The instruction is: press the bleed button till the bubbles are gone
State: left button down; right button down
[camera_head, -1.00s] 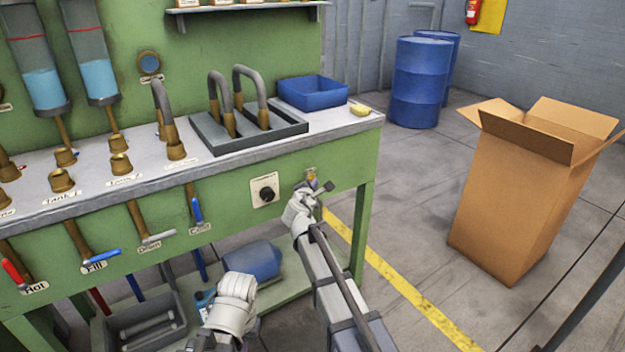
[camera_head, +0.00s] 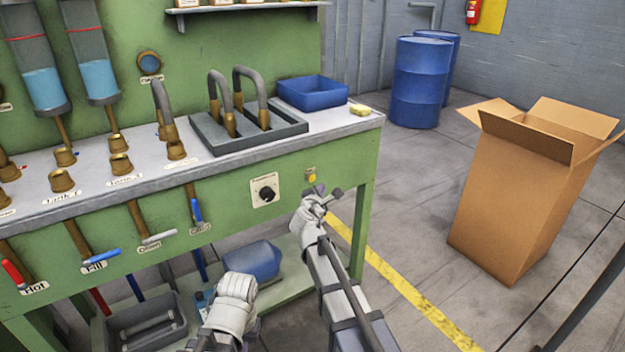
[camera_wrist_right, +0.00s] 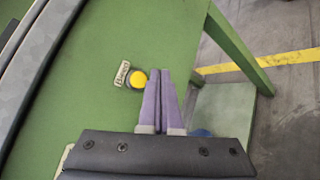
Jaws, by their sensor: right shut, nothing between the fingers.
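The yellow bleed button (camera_head: 311,175) sits on the green front panel near its right end, with a small label beside it. I see a gap between fingers and button in the head view. A round sight glass (camera_head: 149,63) is on the back panel, too small to tell any bubbles.
A dial (camera_head: 265,191) is on the panel left of the button. The bench top (camera_head: 340,117) holds a blue bin (camera_head: 312,93) and a yellow sponge (camera_head: 360,109). A cardboard box (camera_head: 520,200) stands on the floor at right, with free floor between.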

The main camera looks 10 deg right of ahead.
jog(key=shift+s+d, duration=0.25)
jog(key=shift+s, duration=0.35)
jog(key=shift+s+d, duration=0.2)
jog(key=shift+s, duration=0.4)
jog(key=s+a+f+m+g+y, duration=0.2)
jog(key=s+a+f+m+g, duration=0.35)
jog(key=s, duration=0.65)
jog(key=s+a+f+m+g+y, duration=0.1)
jog(key=s+a+f+m+g, duration=0.4)
jog(key=s, duration=0.6)
jog(key=s+a+f+m+g+y, duration=0.2)
jog(key=s+a+f+m+g, duration=0.3)
jog(key=s, duration=0.7)
notch_tip(320, 180, up, 26)
jog(key=w+t+p, duration=0.1)
jog(key=p, duration=2.6)
jog(key=shift+a, duration=0.45)
